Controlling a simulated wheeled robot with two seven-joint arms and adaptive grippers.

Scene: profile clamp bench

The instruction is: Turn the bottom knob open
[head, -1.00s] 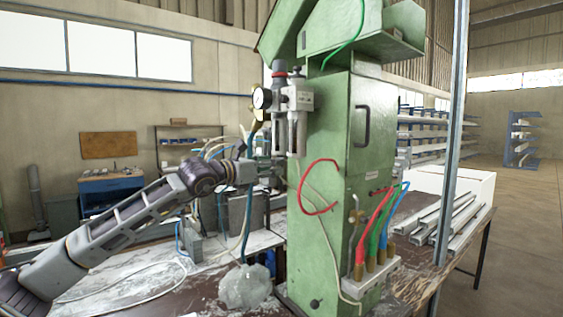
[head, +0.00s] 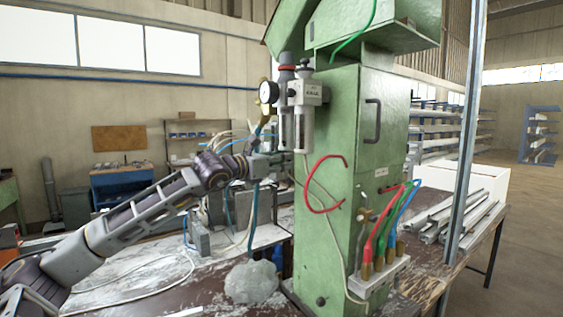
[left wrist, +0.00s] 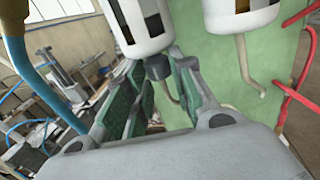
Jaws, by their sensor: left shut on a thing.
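The air filter and regulator unit (head: 300,95) is mounted on the side of the green machine (head: 352,190). It has two pale bowls hanging side by side. In the left wrist view a small dark bottom knob (left wrist: 158,68) sits under the nearer bowl (left wrist: 138,22). My left gripper (head: 285,161) is just below the bowls. In the wrist view its green-padded fingers (left wrist: 158,76) stand on either side of the knob and are shut on it. In the head view the knob is hidden by the gripper. My right gripper is not in view.
A blue hose (left wrist: 45,85) runs close beside the left finger. A bent outlet tube (left wrist: 248,70) hangs under the second bowl. A red hose (head: 312,192) loops on the machine front. A plastic-wrapped lump (head: 250,283) lies on the bench below.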

